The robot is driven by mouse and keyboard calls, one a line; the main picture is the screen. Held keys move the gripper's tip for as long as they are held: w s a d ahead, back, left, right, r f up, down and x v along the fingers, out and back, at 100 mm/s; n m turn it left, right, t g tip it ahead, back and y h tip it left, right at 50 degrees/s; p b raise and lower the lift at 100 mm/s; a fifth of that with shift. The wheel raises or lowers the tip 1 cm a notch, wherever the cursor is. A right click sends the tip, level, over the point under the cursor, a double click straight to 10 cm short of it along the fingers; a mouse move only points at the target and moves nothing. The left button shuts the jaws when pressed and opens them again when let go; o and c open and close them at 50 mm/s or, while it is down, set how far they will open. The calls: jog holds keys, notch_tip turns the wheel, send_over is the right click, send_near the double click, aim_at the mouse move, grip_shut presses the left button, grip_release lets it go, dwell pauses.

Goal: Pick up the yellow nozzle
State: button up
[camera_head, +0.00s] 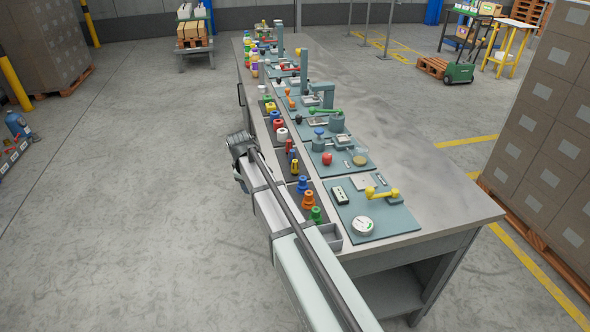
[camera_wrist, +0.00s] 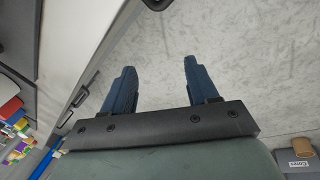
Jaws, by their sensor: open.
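In the head view, a small yellow piece with dark parts (camera_head: 294,167) stands in the row of bins along the bench's left edge. It may be the yellow nozzle, but it is too small to tell. A larger yellow piece with a sideways arm (camera_head: 382,193) stands on the nearest teal mat. Blue (camera_head: 302,184), orange (camera_head: 308,200) and green (camera_head: 315,215) nozzle-like pieces stand in the near bin. My gripper (camera_wrist: 155,80) is open and empty in the wrist view, with bare floor between its blue fingers. It hangs beside the bench's left edge, apart from these pieces.
The long grey bench (camera_head: 400,150) has a clear right half. Its left side carries several teal mats with fixtures, including a round white dial (camera_head: 362,226). A red piece (camera_head: 327,158) stands farther back. Open floor (camera_head: 130,200) lies left of the bench.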

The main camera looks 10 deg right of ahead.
jog(key=w+d+r, duration=0.1)
jog(key=d+r, duration=0.1)
jog(key=r, duration=0.3)
jog(key=w+d+r, duration=0.2)
jog(key=r, duration=0.4)
notch_tip(320, 180, up, 8)
jog(key=m+g+y, duration=0.2)
jog(key=y, duration=0.1)
send_over(295, 161)
jog(key=s+d, duration=0.1)
jog(key=f, duration=0.8)
jog(key=w+a+f, duration=0.1)
jog(key=f, duration=0.4)
grip_shut()
jog(key=shift+w+r, duration=0.1)
